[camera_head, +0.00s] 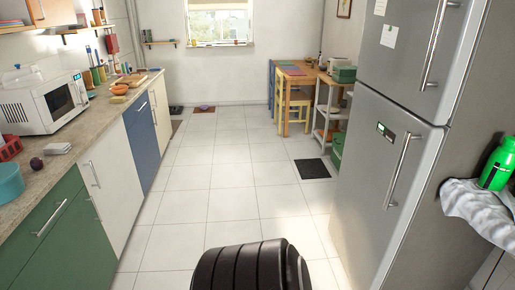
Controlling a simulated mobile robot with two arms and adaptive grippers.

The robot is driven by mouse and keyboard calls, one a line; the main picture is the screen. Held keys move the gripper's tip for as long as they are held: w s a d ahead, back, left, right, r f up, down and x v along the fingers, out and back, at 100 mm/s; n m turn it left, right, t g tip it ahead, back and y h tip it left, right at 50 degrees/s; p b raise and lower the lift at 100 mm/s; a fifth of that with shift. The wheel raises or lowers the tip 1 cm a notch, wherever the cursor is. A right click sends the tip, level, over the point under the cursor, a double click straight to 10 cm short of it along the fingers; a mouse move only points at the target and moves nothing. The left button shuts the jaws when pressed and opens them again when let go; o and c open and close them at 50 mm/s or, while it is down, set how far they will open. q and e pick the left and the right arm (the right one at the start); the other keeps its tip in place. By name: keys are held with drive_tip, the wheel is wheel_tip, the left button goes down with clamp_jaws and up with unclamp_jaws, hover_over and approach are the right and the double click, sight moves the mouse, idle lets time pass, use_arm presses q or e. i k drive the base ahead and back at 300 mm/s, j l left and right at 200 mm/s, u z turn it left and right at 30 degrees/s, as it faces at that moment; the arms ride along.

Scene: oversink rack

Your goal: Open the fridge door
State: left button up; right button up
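The fridge (380,180) is tall and silver-grey and stands at the right of the head view. Its upper door (403,65) and lower door (370,195) both look shut. The upper door has a long vertical handle (433,45) near its right edge. The lower door has a slanting bar handle (402,170) near its right edge and a small display at its upper left. Nothing touches either handle. Neither of my grippers is in view, so their state is hidden.
A counter (85,135) with a microwave (45,102) runs along the left. The tiled floor (222,190) between counter and fridge is clear. A dark mat (312,168) lies left of the fridge. A green bottle (497,165) and cloth (478,210) are at the right edge.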

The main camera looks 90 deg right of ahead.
sight(389, 152)
drive_tip(key=z, duration=3.65)
